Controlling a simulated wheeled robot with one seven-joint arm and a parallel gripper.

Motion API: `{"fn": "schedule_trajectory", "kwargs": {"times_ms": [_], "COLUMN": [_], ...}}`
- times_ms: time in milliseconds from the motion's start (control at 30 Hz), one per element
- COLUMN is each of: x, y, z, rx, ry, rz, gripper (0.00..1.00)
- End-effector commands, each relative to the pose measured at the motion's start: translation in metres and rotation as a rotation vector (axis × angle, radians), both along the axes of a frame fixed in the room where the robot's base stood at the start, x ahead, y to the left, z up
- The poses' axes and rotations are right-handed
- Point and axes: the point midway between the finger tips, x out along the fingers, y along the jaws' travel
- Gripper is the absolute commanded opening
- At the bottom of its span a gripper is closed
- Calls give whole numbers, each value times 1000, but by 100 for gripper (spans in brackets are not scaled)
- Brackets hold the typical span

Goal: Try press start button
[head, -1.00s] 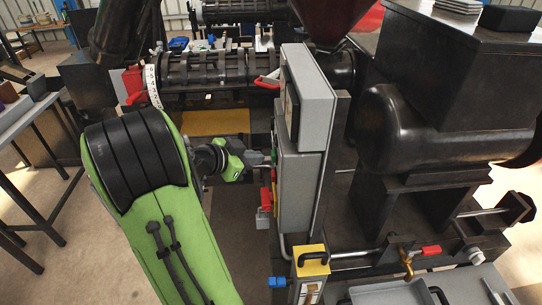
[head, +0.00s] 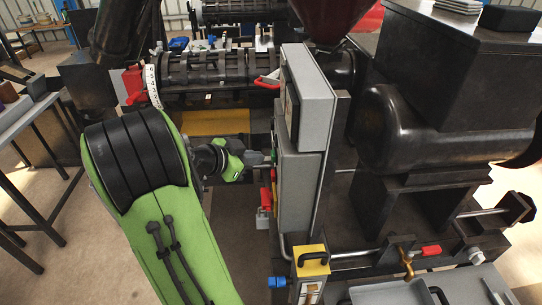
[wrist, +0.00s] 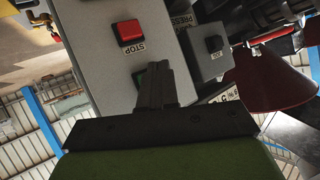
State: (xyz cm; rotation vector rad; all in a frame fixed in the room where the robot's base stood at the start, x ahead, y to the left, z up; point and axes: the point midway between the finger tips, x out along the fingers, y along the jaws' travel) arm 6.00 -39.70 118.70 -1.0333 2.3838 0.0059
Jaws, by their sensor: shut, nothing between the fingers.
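The grey control box (head: 298,190) of the press stands upright in the middle of the head view, its button face turned left toward my gripper. In the wrist view a green button (wrist: 139,78) shows only in part, behind my gripper (wrist: 153,70). A red button labelled STOP (wrist: 130,32) is fully visible near it. My gripper is shut and empty, its fingertips in front of the box face at the green button. I cannot tell whether they touch it. In the head view my gripper (head: 261,158) points right at the box.
A small grey box with a black knob (wrist: 213,44) sits beside the button face. The ribbed barrel (head: 210,70) lies behind. Open floor shows at lower left.

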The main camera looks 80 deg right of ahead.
Motion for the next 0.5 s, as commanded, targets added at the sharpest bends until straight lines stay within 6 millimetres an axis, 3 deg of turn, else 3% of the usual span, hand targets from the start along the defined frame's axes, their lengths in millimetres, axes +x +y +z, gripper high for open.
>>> {"fn": "schedule_trajectory", "kwargs": {"times_ms": [500], "x": [-7], "y": [-2], "z": [-2], "rx": [-1], "ry": [-1], "rz": [0], "gripper": [0]}}
